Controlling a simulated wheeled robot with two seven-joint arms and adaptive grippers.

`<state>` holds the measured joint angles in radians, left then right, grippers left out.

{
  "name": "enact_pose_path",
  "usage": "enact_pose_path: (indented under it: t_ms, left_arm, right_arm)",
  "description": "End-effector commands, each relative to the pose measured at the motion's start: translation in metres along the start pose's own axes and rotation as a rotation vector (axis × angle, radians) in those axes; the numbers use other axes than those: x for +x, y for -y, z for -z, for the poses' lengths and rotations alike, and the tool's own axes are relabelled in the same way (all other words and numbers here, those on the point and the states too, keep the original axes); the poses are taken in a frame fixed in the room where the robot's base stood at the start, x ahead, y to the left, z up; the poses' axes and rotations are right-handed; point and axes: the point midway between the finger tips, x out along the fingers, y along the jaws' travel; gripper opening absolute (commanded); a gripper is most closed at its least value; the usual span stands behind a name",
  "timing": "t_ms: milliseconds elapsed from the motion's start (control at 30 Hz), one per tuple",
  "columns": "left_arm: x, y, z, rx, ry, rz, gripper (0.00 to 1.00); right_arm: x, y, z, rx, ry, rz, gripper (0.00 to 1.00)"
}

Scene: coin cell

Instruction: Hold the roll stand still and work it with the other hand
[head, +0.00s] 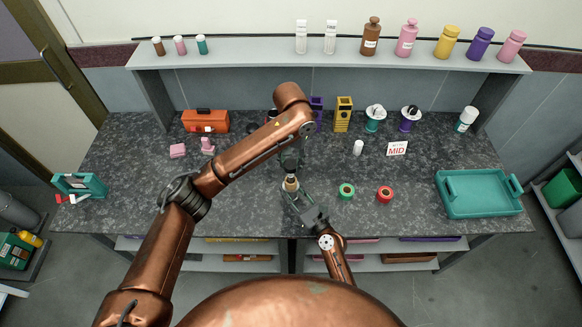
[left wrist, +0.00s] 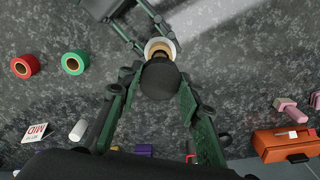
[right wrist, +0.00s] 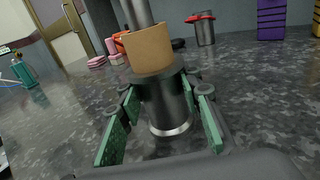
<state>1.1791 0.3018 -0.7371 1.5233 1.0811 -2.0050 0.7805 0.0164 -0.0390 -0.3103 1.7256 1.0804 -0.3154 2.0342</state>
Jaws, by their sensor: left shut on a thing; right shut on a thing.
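The roll stand (head: 291,184) stands near the middle of the counter. In the right wrist view it has a dark cylindrical body (right wrist: 166,105) with a bright lower rim, a tan band (right wrist: 149,50) above it and a grey metal post (right wrist: 138,12) on top. My right gripper (right wrist: 160,104) is shut on the dark body from the front, also seen in the head view (head: 304,203). My left gripper (left wrist: 160,84) comes from above and is shut on a dark round top part (left wrist: 160,79). The left arm partly hides the stand in the head view.
A green roll (head: 347,190) and a red roll (head: 385,194) lie right of the stand. A white bottle (head: 358,147) and MID sign (head: 397,149) stand behind them. A teal tray (head: 483,208) is at right, an orange toolbox (head: 206,121) back left.

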Motion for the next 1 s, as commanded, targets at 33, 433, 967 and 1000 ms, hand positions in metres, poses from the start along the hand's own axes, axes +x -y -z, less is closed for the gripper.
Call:
enact_pose_path:
  t_ms: [33, 433, 967, 1000]
  left_arm:
    - [-0.002, 0.0, 0.0, 0.0, 0.001, 0.0, 0.04]
    - [-0.003, 0.0, 0.0, -0.001, 0.002, 0.0, 0.04]
    - [-0.003, 0.0, 0.0, -0.001, 0.002, 0.0, 0.04]
    - [-0.003, 0.0, 0.0, -0.001, 0.002, 0.0, 0.04]
  right_arm:
    - [-0.002, 0.0, 0.005, 0.001, -0.008, -0.001, 0.0]
    - [-0.001, 0.0, 0.003, 0.0, -0.004, 0.0, 0.46]
    - [-0.015, 0.001, 0.002, 0.0, -0.002, 0.001, 0.53]
    - [-0.021, 0.001, 0.002, 0.0, -0.003, 0.002, 0.53]
